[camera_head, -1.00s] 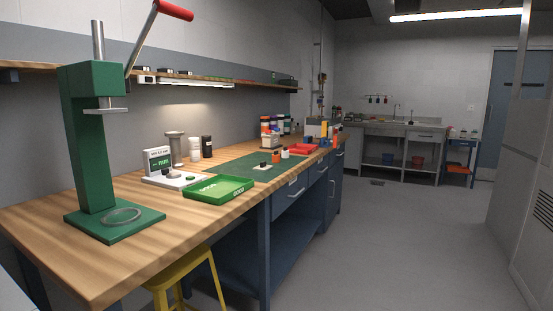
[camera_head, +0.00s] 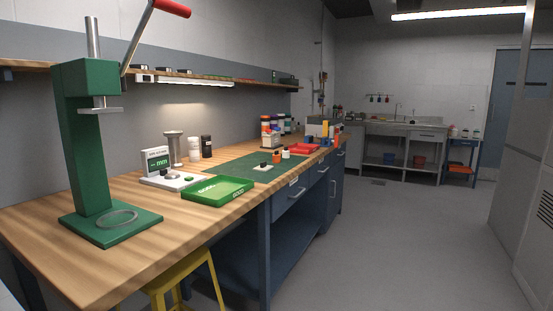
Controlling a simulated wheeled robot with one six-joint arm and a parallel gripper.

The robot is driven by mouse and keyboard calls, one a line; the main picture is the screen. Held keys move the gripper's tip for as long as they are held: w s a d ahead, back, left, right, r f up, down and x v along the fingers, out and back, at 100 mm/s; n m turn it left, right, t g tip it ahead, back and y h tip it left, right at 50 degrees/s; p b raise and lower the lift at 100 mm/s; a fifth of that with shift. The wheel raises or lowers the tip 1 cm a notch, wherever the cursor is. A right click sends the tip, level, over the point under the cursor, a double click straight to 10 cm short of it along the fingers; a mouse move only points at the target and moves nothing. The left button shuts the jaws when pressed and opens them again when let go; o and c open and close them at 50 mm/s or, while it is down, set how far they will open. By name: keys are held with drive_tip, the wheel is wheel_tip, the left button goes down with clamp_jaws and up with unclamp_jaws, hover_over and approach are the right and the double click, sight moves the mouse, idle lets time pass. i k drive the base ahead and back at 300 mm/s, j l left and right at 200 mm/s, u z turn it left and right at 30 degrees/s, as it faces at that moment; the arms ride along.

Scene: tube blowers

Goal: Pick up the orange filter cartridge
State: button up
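A small orange cylinder (camera_head: 276,158), which looks like the orange filter cartridge, stands on the green mat (camera_head: 232,166) on the wooden workbench. It is small and far off in the head camera view. A white item (camera_head: 285,154) stands just right of it, and a small black item on a pale plate (camera_head: 263,167) is in front of it to the left. My gripper does not show in this view.
A green lever press (camera_head: 88,150) stands at the bench's near left. A green tray (camera_head: 217,191) and a white gauge stand (camera_head: 170,179) lie between it and the mat. A yellow stool (camera_head: 180,280) is under the bench edge. The floor (camera_head: 390,240) at right is clear.

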sight(275, 157)
drive_tip(key=i+l, duration=0.1)
drive_tip(key=i, duration=0.45)
drive_tip(key=i+l, duration=0.1)
drive_tip(key=i, duration=0.45)
drive_tip(key=i+l, duration=0.1)
drive_tip(key=i, duration=0.4)
drive_tip(key=i+l, duration=0.15)
drive_tip(key=i, duration=0.4)
drive_tip(key=i+l+u, duration=0.1)
drive_tip(key=i, duration=0.45)
drive_tip(key=i+l, duration=0.15)
drive_tip(key=i, duration=0.4)
